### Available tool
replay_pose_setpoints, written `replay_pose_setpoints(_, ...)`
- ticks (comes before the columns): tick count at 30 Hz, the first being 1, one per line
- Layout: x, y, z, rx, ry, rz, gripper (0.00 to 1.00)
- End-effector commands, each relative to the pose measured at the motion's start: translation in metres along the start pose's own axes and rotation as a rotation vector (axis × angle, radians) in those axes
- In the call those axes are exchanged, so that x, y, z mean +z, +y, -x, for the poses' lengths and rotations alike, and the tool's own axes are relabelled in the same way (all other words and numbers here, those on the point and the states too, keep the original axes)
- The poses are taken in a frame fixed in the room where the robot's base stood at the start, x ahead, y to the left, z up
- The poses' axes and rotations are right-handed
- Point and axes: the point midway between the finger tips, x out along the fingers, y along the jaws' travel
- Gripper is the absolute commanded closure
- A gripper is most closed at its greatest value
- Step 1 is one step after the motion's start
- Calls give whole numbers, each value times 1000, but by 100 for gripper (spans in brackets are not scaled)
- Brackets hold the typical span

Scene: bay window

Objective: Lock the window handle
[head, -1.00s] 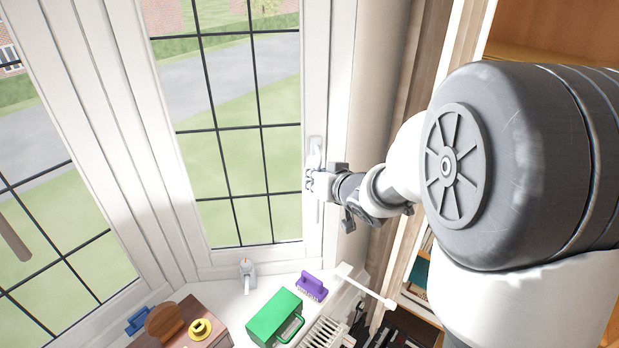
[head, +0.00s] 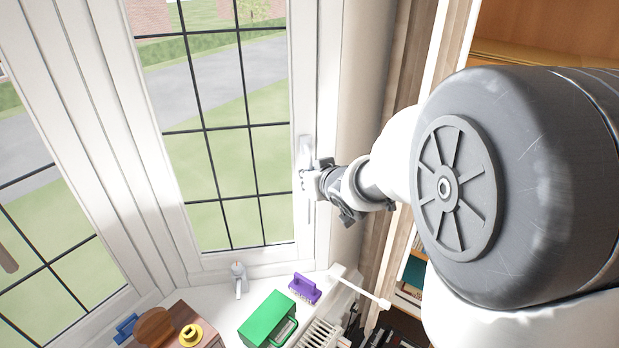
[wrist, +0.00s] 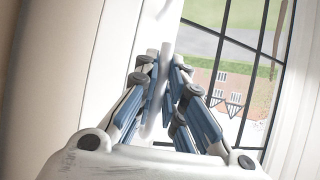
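The white window handle (head: 306,150) is on the right-hand stile of the middle window, its mount at the top and its lever hanging down along the frame. My gripper (head: 306,181) is at the handle, just below the mount, reaching in from the right and covering part of the lever. In the wrist view the white lever (wrist: 166,48) runs between the two fingers of my gripper (wrist: 165,62). The blue-padded fingers lie close against it on both sides and look shut on it. The window sash (head: 302,90) looks closed in its frame.
On the sill below are a grey-white figure-like item (head: 239,279), a purple brush (head: 304,288), a green box (head: 268,318) and a white rod (head: 362,289). A wooden box with a yellow item (head: 190,335) is at lower left. A curtain and shelves stand right of the window.

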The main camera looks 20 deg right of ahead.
Motion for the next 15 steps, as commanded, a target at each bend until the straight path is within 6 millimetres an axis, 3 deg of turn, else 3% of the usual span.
replay_pose_setpoints(9, 0, 0, 0, 1, 0, -1, 69)
replay_pose_setpoints(15, 0, 0, 0, 1, 0, -1, 69)
